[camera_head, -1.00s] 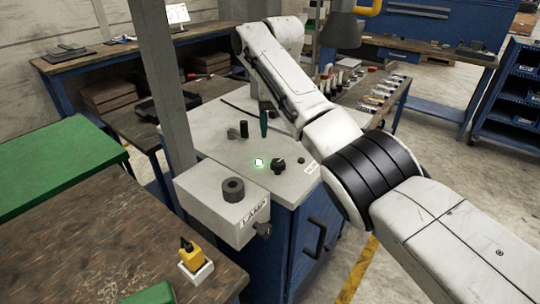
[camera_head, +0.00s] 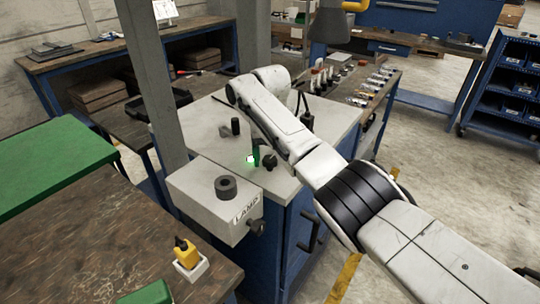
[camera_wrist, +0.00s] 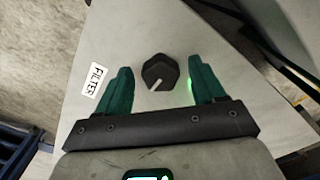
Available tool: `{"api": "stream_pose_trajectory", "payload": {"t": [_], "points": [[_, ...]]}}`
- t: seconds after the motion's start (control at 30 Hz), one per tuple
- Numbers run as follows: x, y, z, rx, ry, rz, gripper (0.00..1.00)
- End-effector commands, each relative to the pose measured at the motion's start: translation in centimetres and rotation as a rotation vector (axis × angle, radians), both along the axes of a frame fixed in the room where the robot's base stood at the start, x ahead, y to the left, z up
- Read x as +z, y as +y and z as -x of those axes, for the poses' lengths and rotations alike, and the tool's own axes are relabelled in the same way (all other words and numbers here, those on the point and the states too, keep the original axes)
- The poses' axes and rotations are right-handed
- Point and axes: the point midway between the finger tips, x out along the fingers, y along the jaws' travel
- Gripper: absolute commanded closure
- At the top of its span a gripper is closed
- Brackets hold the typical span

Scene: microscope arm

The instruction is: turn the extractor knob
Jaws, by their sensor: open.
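A black knob with a white pointer line (camera_wrist: 160,72) stands on the grey cabinet top, beside a label reading FILTER (camera_wrist: 95,79). I see no label reading extractor. The knob also shows in the head view (camera_head: 270,161), close to a glowing green light (camera_head: 250,159). My gripper (camera_wrist: 160,68) is open, with one green finger on each side of the knob in the wrist view. A gap shows between the knob and both fingers, and nothing is held. In the head view my arm partly hides the gripper (camera_head: 257,151).
A grey box labelled LAMP (camera_head: 212,205) sits at the cabinet's front left, with a side knob (camera_head: 256,228). A black cylinder (camera_head: 235,126) stands on the cabinet top. A post (camera_head: 150,80) rises at the left. Workbenches surround the cabinet.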

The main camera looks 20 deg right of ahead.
Motion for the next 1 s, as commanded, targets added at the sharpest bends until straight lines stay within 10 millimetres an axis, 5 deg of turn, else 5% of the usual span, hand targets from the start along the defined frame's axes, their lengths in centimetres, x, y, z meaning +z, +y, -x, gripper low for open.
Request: {"api": "stream_pose_trajectory", "payload": {"t": [0.63,1.0], "points": [[0.05,-0.01,-0.01,0.000,0.000,0.000,0.87],[0.14,-0.03,-0.02,0.062,0.000,0.001,0.88]]}}
